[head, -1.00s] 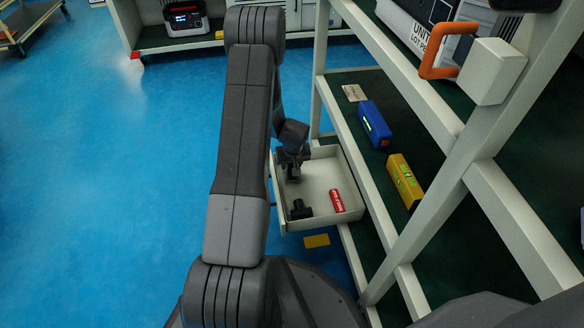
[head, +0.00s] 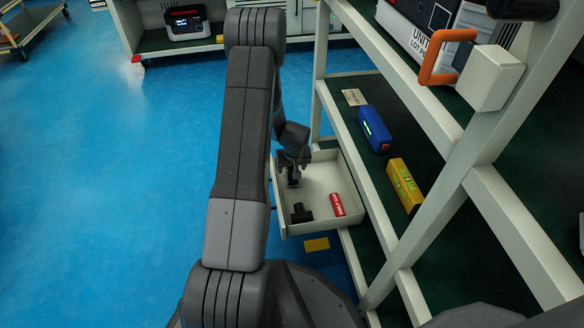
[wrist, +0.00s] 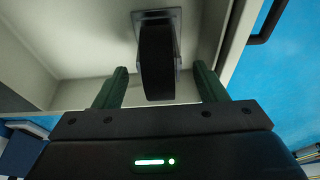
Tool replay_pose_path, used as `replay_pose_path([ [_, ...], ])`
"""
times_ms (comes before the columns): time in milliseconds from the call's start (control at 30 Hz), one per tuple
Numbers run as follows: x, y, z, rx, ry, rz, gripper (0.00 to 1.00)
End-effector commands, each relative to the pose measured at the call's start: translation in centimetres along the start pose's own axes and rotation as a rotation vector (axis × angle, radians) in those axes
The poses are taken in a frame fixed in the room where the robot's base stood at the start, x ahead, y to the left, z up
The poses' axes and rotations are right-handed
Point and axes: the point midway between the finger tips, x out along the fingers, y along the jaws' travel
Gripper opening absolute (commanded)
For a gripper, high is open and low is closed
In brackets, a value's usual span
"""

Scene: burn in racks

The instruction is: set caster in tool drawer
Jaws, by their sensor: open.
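The tool drawer (head: 352,222) is a pale open tray pulled out from the rack at low height. My gripper (head: 293,180) is inside its far left part, near the front wall. In the wrist view my gripper (wrist: 159,72) is open, with one green finger on each side of the caster. The caster (wrist: 157,58) has a black wheel and a grey metal plate, and gaps show between wheel and fingers. Its plate faces the pale drawer surface; I cannot tell exactly how it touches. In the head view my gripper largely hides the caster.
A dark part (head: 301,213) and a red item (head: 337,204) lie in the drawer. A blue tool (head: 374,129) and a yellow level (head: 405,186) lie on the rack shelf beside it. A rack post (head: 470,150) stands at right.

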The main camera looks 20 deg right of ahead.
Motion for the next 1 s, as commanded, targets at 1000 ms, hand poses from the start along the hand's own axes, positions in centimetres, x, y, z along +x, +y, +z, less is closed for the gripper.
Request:
replay_pose_path([
  [1000,-10.4,-0.4,0.1,-0.016,-0.013,-0.005,0.87],
])
